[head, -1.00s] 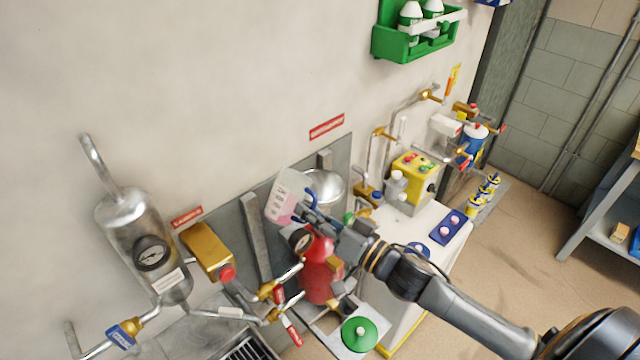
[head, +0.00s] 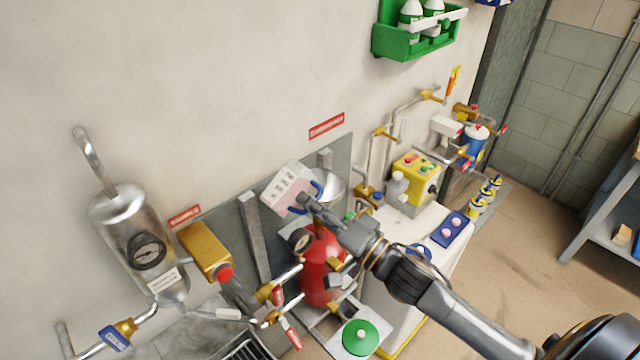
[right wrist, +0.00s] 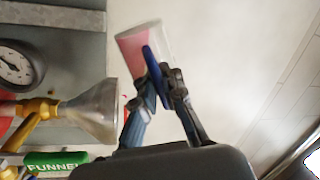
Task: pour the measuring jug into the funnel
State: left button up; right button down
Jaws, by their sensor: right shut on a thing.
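The measuring jug (head: 284,187) is clear with pink contents and a blue handle. It is tilted in the head view, and it also shows in the right wrist view (right wrist: 138,46). My right gripper (head: 312,199) is shut on its handle, holding it in the air; the fingers also show in the right wrist view (right wrist: 160,82). The shiny metal funnel (head: 332,184) is just right of the jug in the head view, partly hidden by the jug and gripper. In the right wrist view the funnel (right wrist: 95,110) lies below the jug, apart from it. My left gripper is out of view.
A red tank (head: 322,268) with a gauge and brass valves stands beneath my right gripper. A green handwheel (head: 360,337) is near the bottom.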

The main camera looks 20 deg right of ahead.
aim_at(321, 189)
jog(key=shift+d+f+m+b, duration=0.15)
jog(key=shift+f+m+b, duration=0.2)
jog(key=shift+m+b, duration=0.55)
jog(key=shift+w+d+r+m+h, duration=0.2)
jog(key=shift+d+m+h, duration=0.1)
jog(key=shift+m, duration=0.1)
jog(key=shift+w+d+r+m+t, duration=0.2)
jog(key=shift+d+r+m+t, duration=0.15)
jog(key=shift+d+m, duration=0.35)
jog(key=shift+a+m+p, duration=0.1)
jog(key=shift+m+p, duration=0.2)
jog(key=shift+w+d+r+m+t+h+p, duration=0.1)
jog(key=shift+d+r+m+t+h+p, duration=0.15)
jog(key=shift+m+p, duration=0.5)
jog(key=shift+w+d+r+m+h+p, duration=0.1)
jog(key=shift+r+m+h+p, duration=0.25)
jog(key=shift+m+p, duration=0.4)
